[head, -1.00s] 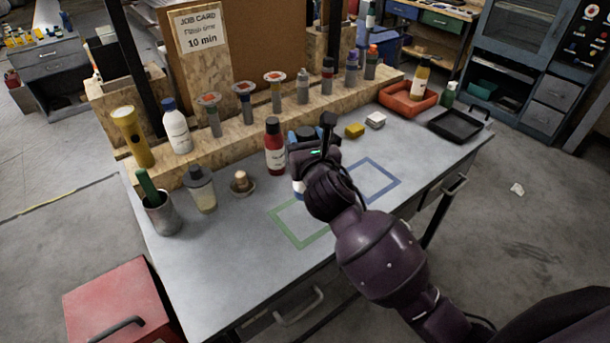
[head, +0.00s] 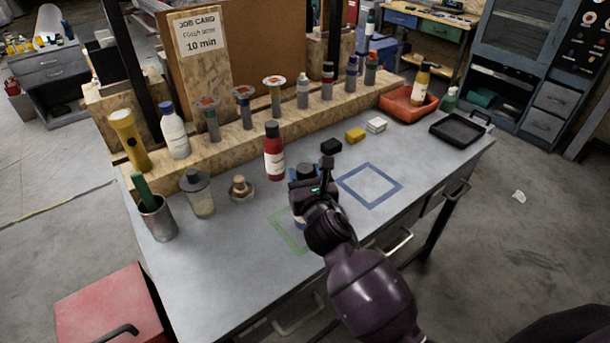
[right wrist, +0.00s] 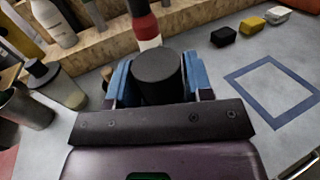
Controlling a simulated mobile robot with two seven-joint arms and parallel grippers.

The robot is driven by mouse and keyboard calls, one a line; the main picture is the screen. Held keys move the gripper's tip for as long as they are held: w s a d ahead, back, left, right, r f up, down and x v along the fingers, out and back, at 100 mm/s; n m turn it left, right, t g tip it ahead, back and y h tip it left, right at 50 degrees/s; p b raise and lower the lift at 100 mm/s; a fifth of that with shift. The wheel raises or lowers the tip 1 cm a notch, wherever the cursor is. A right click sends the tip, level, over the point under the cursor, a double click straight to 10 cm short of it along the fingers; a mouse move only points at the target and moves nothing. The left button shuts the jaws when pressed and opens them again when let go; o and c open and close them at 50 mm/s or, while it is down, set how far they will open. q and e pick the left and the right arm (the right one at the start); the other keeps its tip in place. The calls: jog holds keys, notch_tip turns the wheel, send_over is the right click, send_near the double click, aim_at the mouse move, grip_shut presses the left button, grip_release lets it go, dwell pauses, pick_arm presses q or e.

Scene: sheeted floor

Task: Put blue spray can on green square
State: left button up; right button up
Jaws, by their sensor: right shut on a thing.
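My right gripper (head: 305,173) is over the front part of the bench and is shut on the spray can. In the right wrist view the can's black cap (right wrist: 157,72) sits between the two blue fingers. In the head view only a small white and blue part of the can (head: 298,221) shows beside my wrist; the rest is hidden. The green square (head: 282,236) is a taped outline on the bench, its right part hidden by my arm. The can appears at or over the square; I cannot tell whether it touches the bench. My left gripper is not in view.
A red bottle (head: 274,152) stands just behind the gripper. A small brown-topped item (head: 240,188), a grey-lidded jar (head: 198,194) and a cup (head: 158,220) stand to the left. An empty blue square (head: 388,198) lies to the right. Black (head: 331,146) and yellow (head: 355,135) blocks are behind.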

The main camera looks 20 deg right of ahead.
jog(key=o, duration=1.3)
jog(key=shift+o, duration=0.2)
jog(key=s, duration=1.2)
jog(key=shift+a, duration=0.25)
jog(key=s+d+f+m+g, duration=0.2)
jog(key=s+d+f+m, duration=0.2)
jog(key=m, duration=0.7)
jog(key=s+d+f+m+g, duration=0.2)
jog(key=s+f+m, duration=0.4)
jog(key=f+m, duration=0.3)
jog(key=s+d+f+m+g, duration=0.2)
jog(key=s+d+f+m, duration=0.2)
jog(key=m, duration=1)
jog(key=shift+s+d+f+y, duration=0.4)
jog(key=shift+d+f, duration=0.4)
jog(key=shift+f, duration=0.75)
